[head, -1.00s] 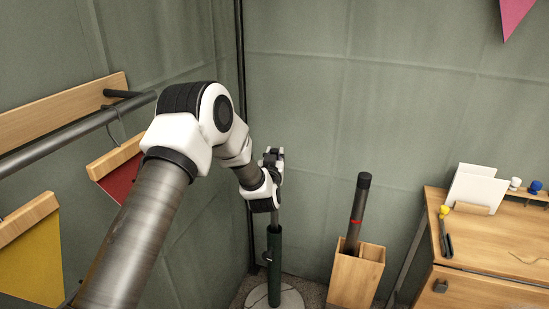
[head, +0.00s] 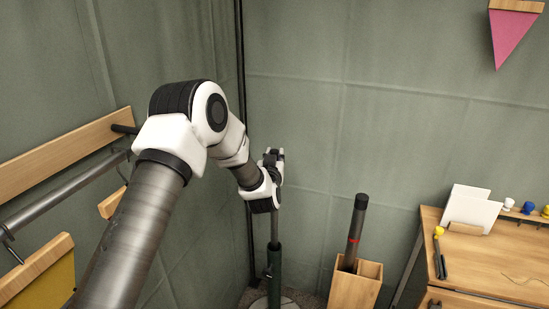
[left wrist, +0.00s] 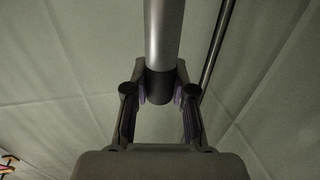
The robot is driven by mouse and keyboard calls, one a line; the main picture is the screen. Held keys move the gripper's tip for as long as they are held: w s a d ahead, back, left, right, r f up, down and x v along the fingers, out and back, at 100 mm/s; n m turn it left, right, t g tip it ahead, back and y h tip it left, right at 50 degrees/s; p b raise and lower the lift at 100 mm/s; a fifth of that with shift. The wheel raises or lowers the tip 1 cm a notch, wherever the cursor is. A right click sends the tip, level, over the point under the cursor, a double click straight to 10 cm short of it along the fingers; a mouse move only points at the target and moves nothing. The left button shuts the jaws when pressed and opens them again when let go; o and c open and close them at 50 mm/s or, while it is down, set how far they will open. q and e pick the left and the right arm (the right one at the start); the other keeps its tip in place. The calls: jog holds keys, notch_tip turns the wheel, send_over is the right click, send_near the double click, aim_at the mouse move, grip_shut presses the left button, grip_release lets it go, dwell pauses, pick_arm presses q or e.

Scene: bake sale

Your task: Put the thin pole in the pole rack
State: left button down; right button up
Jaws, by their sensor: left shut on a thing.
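My left gripper (head: 272,157) is shut on the dark end of the thin pole (head: 274,228). The wrist view shows the grey pole (left wrist: 163,35) with its dark cap between the two fingers. Below the gripper, the grey pole runs straight down into a dark green tube (head: 274,272), where its lower part is hidden. The wooden pole rack (head: 352,294) stands on the floor to the right of the tube. A thicker dark pole (head: 356,225) with a red band leans slightly in it, and open space shows beside it. My right gripper is not in view.
The green tube has a pale round base (head: 287,303). A wooden desk (head: 480,258) with white cards (head: 472,211) stands at the right. Fabric walls meet close behind the gripper.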

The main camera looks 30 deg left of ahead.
pick_arm(q)
notch_tip(320, 180, up, 8)
jog(key=p, duration=0.5)
jog(key=shift+r, duration=0.1)
notch_tip(320, 180, up, 10)
jog(key=p, duration=0.6)
jog(key=shift+p, duration=0.4)
notch_tip(320, 180, up, 5)
jog(key=p, duration=0.3)
dwell(0.6)
